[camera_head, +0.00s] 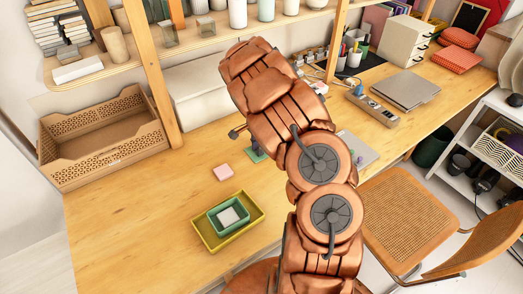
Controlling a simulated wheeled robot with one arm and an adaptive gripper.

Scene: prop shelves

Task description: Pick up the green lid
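A small flat green piece (258,156), which looks like the green lid, lies on the wooden table just left of my arm. My arm covers part of it. My copper arm reaches up across the middle of the view. A small dark part of my gripper (237,131) seems to stick out at the arm's left side, close to the green piece. The fingertips are hidden behind the arm, so I cannot tell whether they touch it. A green square tray (214,226) sits inside a yellow tray (207,239), with a pale square piece (229,217) in it.
A pink square piece (223,172) lies left of my arm. A perforated wooden crate (108,140) stands at the table's left end. A shelf (130,62) runs above the back. A grey laptop (406,90) lies right. A cane chair (409,215) stands at the front right.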

